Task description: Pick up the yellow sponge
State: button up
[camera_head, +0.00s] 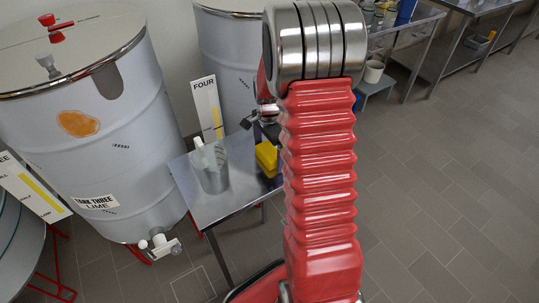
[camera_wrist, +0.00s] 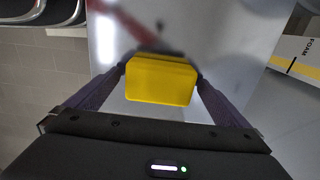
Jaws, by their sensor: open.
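The yellow sponge (camera_head: 266,157) lies on a small metal table (camera_head: 248,189) between the tanks in the head view, partly hidden behind my red arm. In the wrist view the yellow sponge (camera_wrist: 160,80) sits between the two dark fingers of my gripper (camera_wrist: 161,72). The fingers are open, one on each side of it, with their tips close to its left and right edges. I cannot tell whether they touch it. In the head view my gripper is mostly hidden by the arm.
The large tank three (camera_head: 100,130) is to the left, another tank (camera_head: 228,65) behind. Metal benches (camera_head: 415,35) stand at the back right. The tiled floor at right is clear.

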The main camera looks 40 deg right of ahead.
aim_at(269, 151)
jog(key=shift+c, duration=0.4)
jog(key=c, duration=1)
jog(key=shift+c, duration=0.2)
notch_tip(269, 151, up, 10)
jog(key=shift+r, duration=0.1)
jog(key=o, duration=0.4)
jog(key=c, duration=0.3)
